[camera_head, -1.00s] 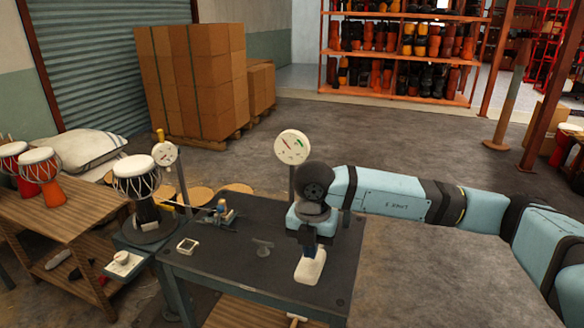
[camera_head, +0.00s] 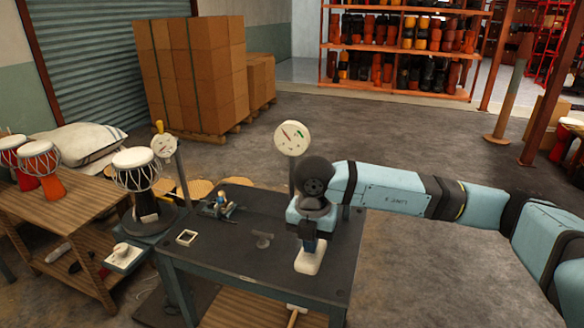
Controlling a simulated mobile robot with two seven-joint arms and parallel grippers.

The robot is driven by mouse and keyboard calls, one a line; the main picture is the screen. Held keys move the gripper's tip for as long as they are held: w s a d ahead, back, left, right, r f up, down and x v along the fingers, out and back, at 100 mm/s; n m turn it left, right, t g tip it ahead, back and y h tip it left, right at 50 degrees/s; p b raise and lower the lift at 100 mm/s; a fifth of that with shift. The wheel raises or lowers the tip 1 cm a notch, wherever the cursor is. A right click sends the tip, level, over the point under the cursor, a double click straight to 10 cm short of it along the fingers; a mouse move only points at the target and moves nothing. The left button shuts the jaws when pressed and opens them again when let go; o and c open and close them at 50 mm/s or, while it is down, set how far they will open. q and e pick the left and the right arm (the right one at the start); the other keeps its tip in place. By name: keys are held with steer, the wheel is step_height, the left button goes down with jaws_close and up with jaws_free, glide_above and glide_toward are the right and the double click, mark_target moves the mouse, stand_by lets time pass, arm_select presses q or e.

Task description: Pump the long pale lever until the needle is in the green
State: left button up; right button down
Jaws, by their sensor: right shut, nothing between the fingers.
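A long pale lever-like piece (camera_head: 309,258) lies on the dark workbench, its far end hidden behind my right gripper. My right gripper (camera_head: 309,240) is shut and empty, pointing down over that end; I cannot tell whether it touches. A round white dial (camera_head: 291,138) stands on a post behind the gripper. It has a green mark at its upper right and a dark needle that seems to point to the upper left, outside the green. A smaller white dial (camera_head: 164,145) stands at the left. My left gripper is not in view.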

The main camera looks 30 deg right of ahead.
arm_select(q)
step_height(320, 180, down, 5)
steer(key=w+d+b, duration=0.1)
steer(key=b, duration=1.1)
arm_select(e)
step_height(320, 180, down, 17)
step_height(320, 180, up, 18)
steer(key=p, duration=1.2)
steer(key=shift+s+a+r, duration=0.1)
steer(key=shift+r, duration=0.25)
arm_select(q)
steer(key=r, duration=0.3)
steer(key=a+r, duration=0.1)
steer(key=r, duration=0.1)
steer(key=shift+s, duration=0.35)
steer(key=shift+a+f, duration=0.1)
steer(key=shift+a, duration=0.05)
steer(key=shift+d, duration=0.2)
arm_select(e)
steer(key=shift+f, duration=0.15)
